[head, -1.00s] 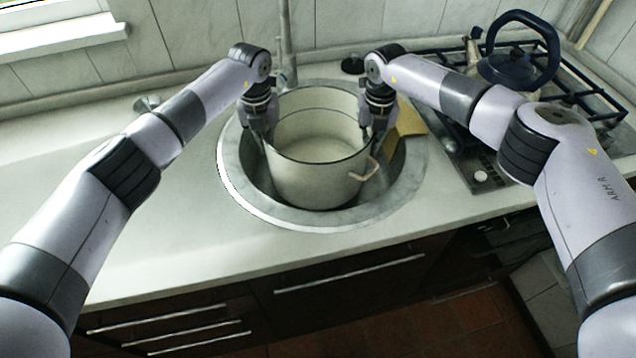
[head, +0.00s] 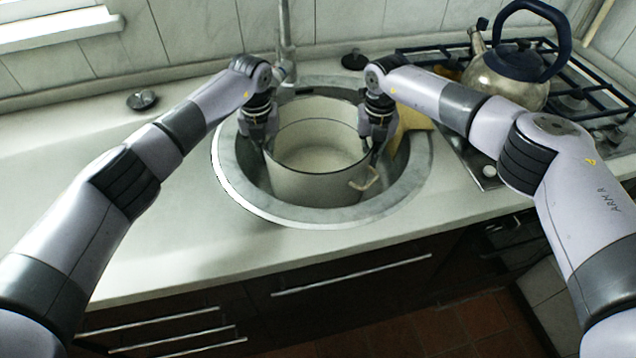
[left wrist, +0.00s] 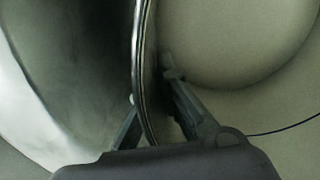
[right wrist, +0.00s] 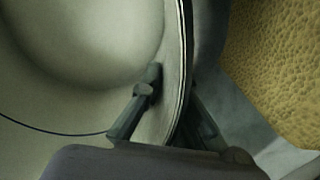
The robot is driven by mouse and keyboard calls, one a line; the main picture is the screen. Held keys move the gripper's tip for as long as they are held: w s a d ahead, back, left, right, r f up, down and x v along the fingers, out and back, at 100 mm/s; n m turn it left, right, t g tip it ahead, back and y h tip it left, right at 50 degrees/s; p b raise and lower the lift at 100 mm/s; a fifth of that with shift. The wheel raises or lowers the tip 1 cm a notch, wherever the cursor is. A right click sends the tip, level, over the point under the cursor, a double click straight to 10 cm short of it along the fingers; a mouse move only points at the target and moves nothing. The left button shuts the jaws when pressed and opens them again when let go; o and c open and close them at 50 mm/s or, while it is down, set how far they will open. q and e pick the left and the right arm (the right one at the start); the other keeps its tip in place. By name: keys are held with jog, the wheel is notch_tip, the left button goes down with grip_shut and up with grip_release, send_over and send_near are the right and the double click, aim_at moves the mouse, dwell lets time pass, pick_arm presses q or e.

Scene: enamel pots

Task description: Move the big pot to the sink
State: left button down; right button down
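The big pot (head: 315,188), cream enamel with a dark rim, stands upright within the round metal sink (head: 228,180); whether its base rests on the sink floor is hidden. My left gripper (head: 264,140) is at the pot's left rim, one finger inside and one outside the wall, seen in the left wrist view (left wrist: 152,90). My right gripper (head: 376,142) straddles the right rim likewise, seen in the right wrist view (right wrist: 178,92). Both look shut on the wall, though the contact is partly hidden. A wire handle (head: 366,180) shows at the pot's front right.
A yellow sponge-like piece (head: 412,119) lies at the sink's right side, close to my right gripper. The tap (head: 284,45) rises behind the sink. A kettle (head: 510,80) stands on the gas hob at right. The counter (head: 185,225) left of the sink is mostly clear.

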pick_arm(q)
jog(key=c, duration=1.9)
grip_release()
jog(key=shift+s+r, duration=0.15)
jog(key=shift+c, duration=0.2)
pick_arm(e)
jog(key=c, duration=1.9)
grip_release()
jog(key=shift+s+r, duration=0.15)
jog(key=shift+c, duration=0.2)
pick_arm(q)
jog(key=shift+o, duration=0.7)
pick_arm(e)
jog(key=shift+o, duration=0.7)
pick_arm(q)
notch_tip(320, 180, up, 12)
jog(key=shift+a+f, duration=0.1)
jog(key=shift+f, duration=0.1)
jog(key=shift+r, duration=0.1)
pick_arm(e)
jog(key=shift+r, duration=0.2)
notch_tip(320, 180, up, 12)
jog(key=shift+d+f, duration=0.1)
jog(key=shift+f, duration=0.15)
